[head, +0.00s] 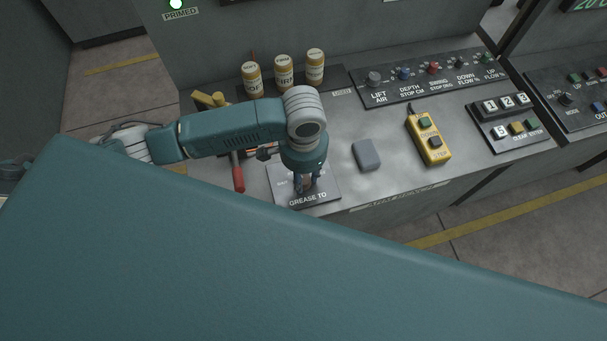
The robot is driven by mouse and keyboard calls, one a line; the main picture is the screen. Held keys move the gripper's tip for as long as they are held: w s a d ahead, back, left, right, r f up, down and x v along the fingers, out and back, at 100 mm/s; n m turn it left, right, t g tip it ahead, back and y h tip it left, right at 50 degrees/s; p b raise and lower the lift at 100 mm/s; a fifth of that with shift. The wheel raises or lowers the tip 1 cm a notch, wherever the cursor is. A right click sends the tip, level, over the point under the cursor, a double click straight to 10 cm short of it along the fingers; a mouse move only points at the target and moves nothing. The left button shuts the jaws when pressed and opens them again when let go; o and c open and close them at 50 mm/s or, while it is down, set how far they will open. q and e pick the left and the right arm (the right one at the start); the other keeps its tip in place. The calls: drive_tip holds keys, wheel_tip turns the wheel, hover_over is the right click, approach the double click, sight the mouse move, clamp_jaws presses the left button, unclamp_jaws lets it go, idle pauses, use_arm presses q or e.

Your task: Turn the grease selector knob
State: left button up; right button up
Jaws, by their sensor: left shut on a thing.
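The grease selector panel (324,194) is a dark plate marked "GREASE TO" near the front edge of the console. My left gripper (306,190) points down over the middle of this plate, shut on the grease selector knob. The knob itself is mostly hidden by the fingers and the wrist above it, so I cannot tell which way it points. My right gripper is not in view.
Yellow canisters (284,73) stand behind my left arm. A red-handled tool (238,176) lies left of the plate. A grey block (366,154), a yellow pendant (429,139) and a number keypad (507,117) sit to the right. A knob panel (430,82) runs along the back.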

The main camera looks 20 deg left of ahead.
sight(303, 178)
use_arm(q)
drive_tip(key=m, duration=0.4)
drive_tip(key=shift+w+m, duration=0.1)
drive_tip(key=shift+m, duration=0.2)
drive_tip(key=m, duration=0.4)
drive_tip(key=shift+m, duration=0.3)
drive_tip(key=m, duration=0.5)
drive_tip(key=shift+r, duration=0.1)
drive_tip(key=shift+m, duration=1.9)
drive_tip(key=o, duration=1.2)
drive_tip(key=shift+c, duration=0.2)
wheel_tip(303, 178, up, 12)
